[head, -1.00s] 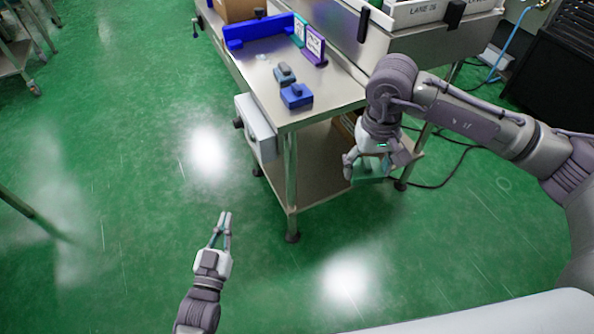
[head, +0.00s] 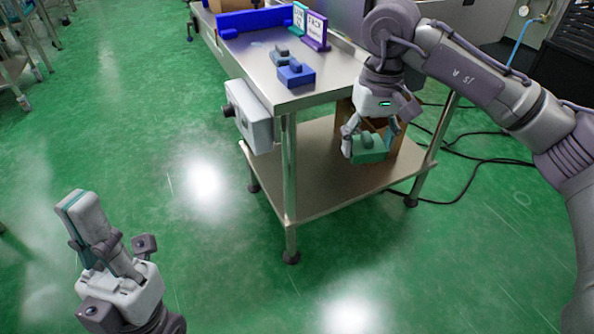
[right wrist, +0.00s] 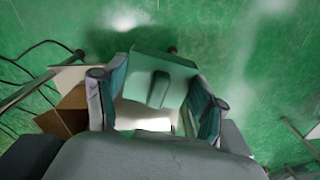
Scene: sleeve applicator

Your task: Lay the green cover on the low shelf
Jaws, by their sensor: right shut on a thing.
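The green cover (head: 370,155) is a flat block with a raised grip on top. My right gripper (head: 368,143) is shut on it, with a finger at each side. The right wrist view also shows the cover (right wrist: 160,85) between the fingers. The low shelf (head: 310,185) is the cart's lower metal board. The cover is over its right part, in front of a cardboard box (head: 400,137); I cannot tell whether it touches the shelf. My left gripper (head: 80,215) is far to the left above the floor, and its finger gap is unclear.
The cart's top (head: 270,65) holds a blue block (head: 295,75), a grey-blue block (head: 281,56), a blue rail (head: 254,23) and upright signs (head: 315,31). A grey box (head: 249,117) hangs on its side. The shelf's front left is clear.

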